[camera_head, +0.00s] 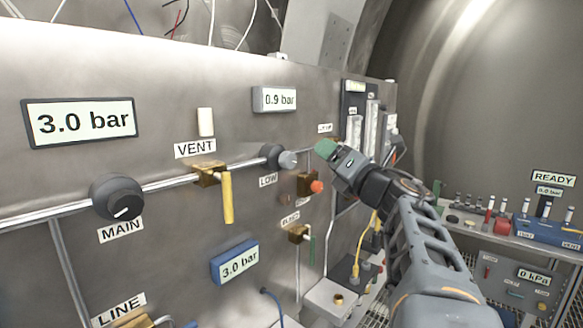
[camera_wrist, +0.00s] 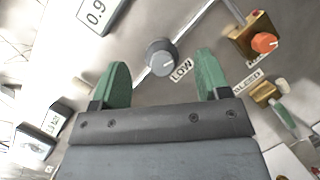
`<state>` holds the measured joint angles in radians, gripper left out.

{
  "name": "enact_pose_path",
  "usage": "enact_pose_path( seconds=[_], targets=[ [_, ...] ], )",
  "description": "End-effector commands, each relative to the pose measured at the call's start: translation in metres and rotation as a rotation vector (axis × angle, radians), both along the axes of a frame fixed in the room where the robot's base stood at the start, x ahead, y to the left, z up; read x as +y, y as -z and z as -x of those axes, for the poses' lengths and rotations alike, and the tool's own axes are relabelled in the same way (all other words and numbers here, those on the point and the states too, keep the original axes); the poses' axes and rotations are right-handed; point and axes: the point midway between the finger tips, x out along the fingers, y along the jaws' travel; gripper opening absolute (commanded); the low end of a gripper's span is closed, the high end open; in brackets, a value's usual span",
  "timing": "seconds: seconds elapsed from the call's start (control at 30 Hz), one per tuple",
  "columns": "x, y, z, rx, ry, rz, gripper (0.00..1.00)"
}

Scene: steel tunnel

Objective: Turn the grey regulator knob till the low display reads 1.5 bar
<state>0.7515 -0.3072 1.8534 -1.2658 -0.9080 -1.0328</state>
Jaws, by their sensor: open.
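The grey regulator knob (camera_head: 288,160) is on the pipe of the steel panel, above a LOW label (camera_head: 268,181). The low display (camera_head: 274,99) above it reads 0.9 bar. In the wrist view the knob (camera_wrist: 161,56) lies ahead of my gripper, roughly between the two green fingertips. My gripper (camera_head: 327,149) is to the right of the knob in the head view. In the wrist view my gripper (camera_wrist: 165,70) has its fingers wide apart with nothing between them. The knob appears apart from both fingers.
A black MAIN knob (camera_head: 117,197) and a yellow VENT lever (camera_head: 228,197) are farther left. The large display (camera_head: 80,122) reads 3.0 bar. A blue-framed display (camera_head: 235,263) also reads 3.0 bar.

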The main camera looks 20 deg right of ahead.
Motion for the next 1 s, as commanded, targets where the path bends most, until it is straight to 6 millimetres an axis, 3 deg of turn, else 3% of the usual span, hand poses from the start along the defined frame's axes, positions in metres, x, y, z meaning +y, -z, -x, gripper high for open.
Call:
enact_pose_path(
  seconds=[0.1, 0.2, 0.43, 1.0],
  targets=[
    [-0.001, 0.004, 0.015, 0.026, -0.075, 0.280, 0.69],
    [-0.001, 0.010, 0.025, 0.051, -0.134, 0.439, 0.69],
    [0.003, 0.018, 0.033, 0.083, -0.208, 0.590, 0.69],
    [0.044, 0.017, -0.057, 0.085, -0.216, 0.596, 0.69]
  ],
)
